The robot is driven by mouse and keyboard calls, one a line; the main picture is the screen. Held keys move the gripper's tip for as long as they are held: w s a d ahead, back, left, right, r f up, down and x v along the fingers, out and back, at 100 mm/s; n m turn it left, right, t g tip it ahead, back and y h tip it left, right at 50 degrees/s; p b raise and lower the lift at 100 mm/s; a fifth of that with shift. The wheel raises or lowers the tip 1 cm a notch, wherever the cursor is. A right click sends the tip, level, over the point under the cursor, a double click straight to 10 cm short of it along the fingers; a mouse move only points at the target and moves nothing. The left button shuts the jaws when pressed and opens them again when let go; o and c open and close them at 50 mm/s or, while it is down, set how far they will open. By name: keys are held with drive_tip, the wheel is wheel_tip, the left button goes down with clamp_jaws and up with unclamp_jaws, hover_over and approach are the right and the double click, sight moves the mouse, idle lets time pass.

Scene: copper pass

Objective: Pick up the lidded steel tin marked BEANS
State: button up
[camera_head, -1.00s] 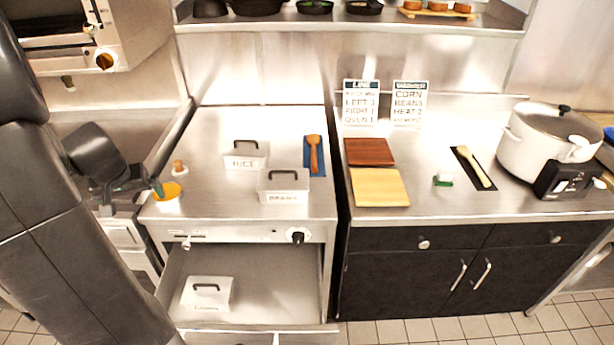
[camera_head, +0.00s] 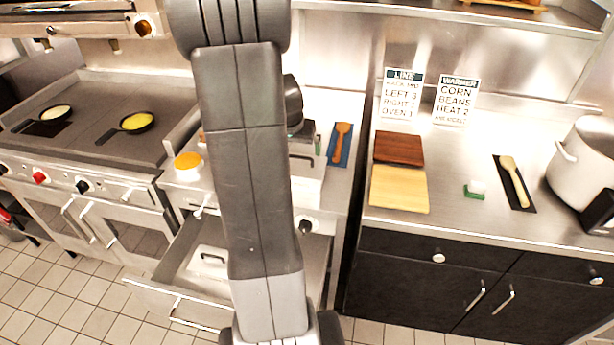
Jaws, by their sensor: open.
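The lidded steel BEANS tin (camera_head: 309,188) stands on the steel counter, mostly behind my arm. Only its right part and some of its dark handle show, and its label is hidden now; the earlier frame shows it. My gripper (camera_head: 309,142) is partly hidden by my own arm. Its visible part appears just above and behind the tin's handle in the picture. It is open, and I see nothing held. Whether it touches the handle cannot be told.
A wooden spoon on a blue mat (camera_head: 340,157) lies right of the tin. An orange-topped pot (camera_head: 188,167) stands left. The open drawer below (camera_head: 170,262) holds another lidded tin (camera_head: 208,262). Brown and yellow boards (camera_head: 399,190) lie on the right counter. The RICE tin is hidden.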

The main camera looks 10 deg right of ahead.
sight(300, 164)
drive_tip(key=b+x, duration=0.1)
drive_tip(key=x, duration=0.2)
drive_tip(key=shift+f, duration=0.1)
drive_tip(key=shift+w+b+x, duration=0.25)
drive_tip(key=shift+x, duration=1.2)
drive_tip(key=shift+w+b+x, duration=0.25)
drive_tip(key=shift+x, duration=1.2)
drive_tip(key=shift+r, duration=0.3)
drive_tip(key=c, duration=1.8)
